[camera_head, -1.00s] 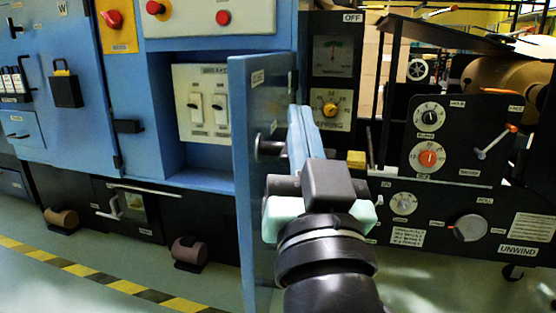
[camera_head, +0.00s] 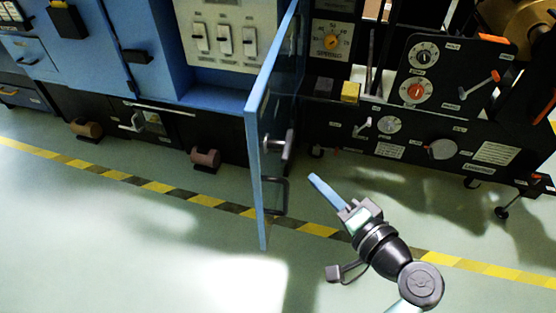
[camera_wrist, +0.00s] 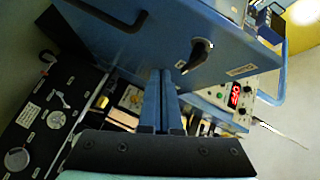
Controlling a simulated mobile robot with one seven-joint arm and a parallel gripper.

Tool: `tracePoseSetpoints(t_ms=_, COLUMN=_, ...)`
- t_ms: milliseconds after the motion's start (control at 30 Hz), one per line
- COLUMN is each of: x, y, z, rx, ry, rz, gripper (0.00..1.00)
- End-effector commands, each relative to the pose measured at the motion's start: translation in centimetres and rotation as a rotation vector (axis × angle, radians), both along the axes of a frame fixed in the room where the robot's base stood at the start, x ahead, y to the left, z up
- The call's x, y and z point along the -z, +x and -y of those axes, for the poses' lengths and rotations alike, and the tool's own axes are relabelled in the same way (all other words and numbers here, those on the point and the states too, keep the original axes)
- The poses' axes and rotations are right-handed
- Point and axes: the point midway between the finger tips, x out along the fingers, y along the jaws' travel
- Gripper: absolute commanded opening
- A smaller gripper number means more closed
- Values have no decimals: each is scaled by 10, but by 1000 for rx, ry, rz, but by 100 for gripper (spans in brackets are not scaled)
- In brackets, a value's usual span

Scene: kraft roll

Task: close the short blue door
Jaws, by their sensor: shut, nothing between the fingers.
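The blue door (camera_head: 258,160) stands open in the head view, seen nearly edge-on and swung out from the blue cabinet. A dark lever handle (camera_head: 283,146) and a black bar handle (camera_head: 286,196) are on its right face. In the wrist view the door's broad blue face (camera_wrist: 130,50) fills the upper middle, with its lever handle (camera_wrist: 197,55). My gripper (camera_head: 313,178) is shut and empty, to the right of the door in the head view. Its blue fingers (camera_wrist: 161,75) point toward the door face in the wrist view; whether they touch it I cannot tell.
The floor in front is clear, crossed by a yellow-black stripe (camera_head: 160,187).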

Motion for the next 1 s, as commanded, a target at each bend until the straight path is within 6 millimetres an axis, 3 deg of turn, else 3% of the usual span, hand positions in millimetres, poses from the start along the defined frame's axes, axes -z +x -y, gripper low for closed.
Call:
tracePoseSetpoints(t_ms=100, x=24, y=-33, z=10, rx=-29, ry=207, rz=-68, gripper=0)
tracePoseSetpoints(t_ms=200, x=34, y=-52, z=16, rx=-39, ry=323, rz=-83, gripper=0)
tracePoseSetpoints(t_ms=367, x=38, y=-61, z=17, rx=-45, ry=391, rz=-84, gripper=0)
tracePoseSetpoints(t_ms=567, x=39, y=-39, z=1, rx=-50, ry=391, rz=-82, gripper=0)
tracePoseSetpoints(t_ms=900, x=39, y=20, z=-42, rx=-49, ry=389, rz=-81, gripper=0)
tracePoseSetpoints(t_ms=1000, x=39, y=21, z=-59, rx=-50, ry=388, rz=-85, gripper=0)
